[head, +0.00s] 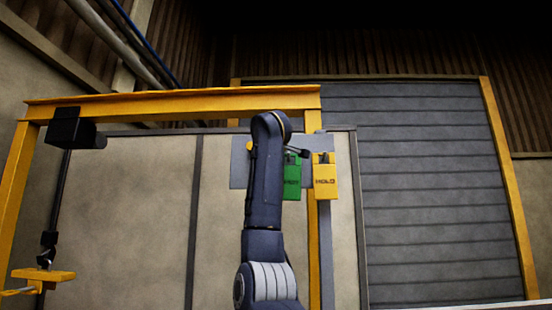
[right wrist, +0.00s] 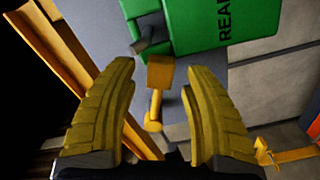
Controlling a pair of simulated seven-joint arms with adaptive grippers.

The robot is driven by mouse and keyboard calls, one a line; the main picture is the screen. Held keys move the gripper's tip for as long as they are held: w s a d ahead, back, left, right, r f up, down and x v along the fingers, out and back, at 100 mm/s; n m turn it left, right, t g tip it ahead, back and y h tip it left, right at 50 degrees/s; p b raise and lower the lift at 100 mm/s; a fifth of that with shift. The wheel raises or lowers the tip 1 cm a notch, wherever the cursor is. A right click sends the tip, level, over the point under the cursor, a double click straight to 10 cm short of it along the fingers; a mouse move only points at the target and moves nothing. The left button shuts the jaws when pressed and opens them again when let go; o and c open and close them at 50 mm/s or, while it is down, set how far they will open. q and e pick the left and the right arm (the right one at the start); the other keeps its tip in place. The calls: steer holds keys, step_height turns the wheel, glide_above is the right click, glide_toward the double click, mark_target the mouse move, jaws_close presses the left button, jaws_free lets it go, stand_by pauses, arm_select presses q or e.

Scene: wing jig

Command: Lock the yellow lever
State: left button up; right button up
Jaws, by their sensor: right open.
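The yellow lever (right wrist: 159,74) shows in the right wrist view as a block-shaped end on a short rod. It appears between the two yellow-padded fingers of my right gripper (right wrist: 156,82), with a visible gap on each side. The gripper is open and empty. I cannot tell how deep the lever sits between the fingers. In the head view, my arm stands in front of the grey panel (head: 239,165) and hides most of the lever area. My left gripper is not in view.
A green tag (head: 292,178) and a yellow HOLD tag (head: 325,176) hang side by side at the panel. The green one is close to the lever in the wrist view. A yellow frame beam (head: 170,105) runs overhead. A hanging yellow clamp (head: 43,275) is at far left.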

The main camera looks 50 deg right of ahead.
steer(key=shift+w+d, duration=0.35)
steer(key=shift+d, duration=0.15)
jaws_close()
stand_by(0.3)
